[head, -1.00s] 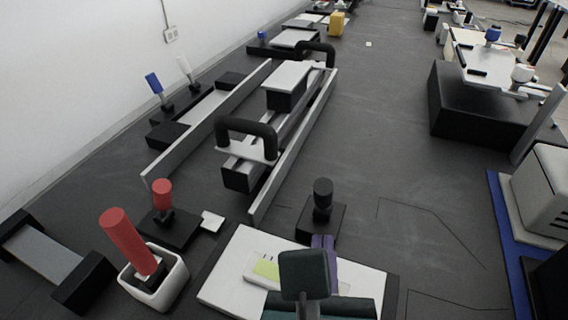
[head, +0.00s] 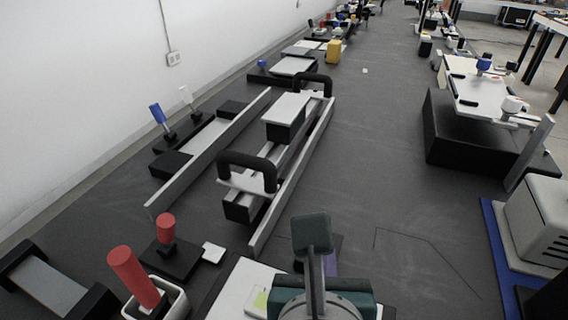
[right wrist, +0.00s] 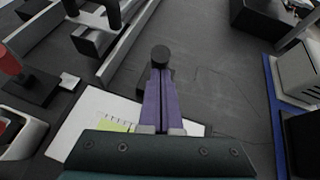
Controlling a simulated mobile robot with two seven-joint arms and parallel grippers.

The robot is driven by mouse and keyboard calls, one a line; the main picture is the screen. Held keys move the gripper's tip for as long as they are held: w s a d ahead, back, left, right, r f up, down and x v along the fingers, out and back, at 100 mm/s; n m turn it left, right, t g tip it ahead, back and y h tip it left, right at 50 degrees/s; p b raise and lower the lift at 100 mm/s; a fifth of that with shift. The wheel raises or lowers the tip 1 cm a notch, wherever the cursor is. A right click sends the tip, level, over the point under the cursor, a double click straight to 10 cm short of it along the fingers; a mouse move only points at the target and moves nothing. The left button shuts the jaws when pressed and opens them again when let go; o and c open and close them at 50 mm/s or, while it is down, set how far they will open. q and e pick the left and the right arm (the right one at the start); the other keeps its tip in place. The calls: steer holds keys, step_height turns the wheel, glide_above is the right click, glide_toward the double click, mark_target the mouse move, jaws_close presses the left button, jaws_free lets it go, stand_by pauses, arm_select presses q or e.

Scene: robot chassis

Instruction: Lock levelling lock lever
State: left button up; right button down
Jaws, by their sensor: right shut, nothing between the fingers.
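A short lever with a black knob (right wrist: 160,56) stands on a dark base on the floor, straight beyond my right fingertips in the right wrist view. Whether it is the levelling lock lever, I cannot tell. My right gripper (right wrist: 163,85) has purple fingers, closed together and empty. Their tips overlap the lever below its knob in the picture; whether they touch it is unclear. In the head view my right gripper (head: 330,262) is mostly hidden by its own wrist, which also covers the knob. My left gripper is in neither view.
A white panel (head: 232,290) lies under my right gripper. Two red-handled levers (head: 130,275) (head: 166,228) stand at the left. Rails with black handles (head: 246,170) lie ahead. Blue and white levers stand by the wall. A grey box (head: 540,225) is on the right. Open dark floor lies between.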

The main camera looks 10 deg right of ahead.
steer(key=shift+w+d+r+g+p, duration=0.2)
steer(key=shift+r+g+p, duration=0.2)
steer(key=shift+p, duration=0.6)
steer(key=w+g+p, duration=0.1)
steer(key=p, duration=0.2)
steer(key=d+r+g+y+p, duration=0.1)
steer(key=p, duration=0.2)
steer(key=w+r+g+y+p, duration=0.1)
steer(key=p, duration=0.3)
steer(key=shift+w+d+m+g, duration=0.3)
steer(key=shift+w+d, duration=0.05)
steer(key=shift+w+d+f+y, duration=0.1)
steer(key=shift+w+f+y, duration=0.1)
steer(key=shift+y, duration=0.1)
steer(key=shift+w+d+f+p, duration=0.1)
steer(key=shift+w+d+p, duration=0.3)
steer(key=shift+w, duration=0.1)
steer(key=shift+d, duration=0.1)
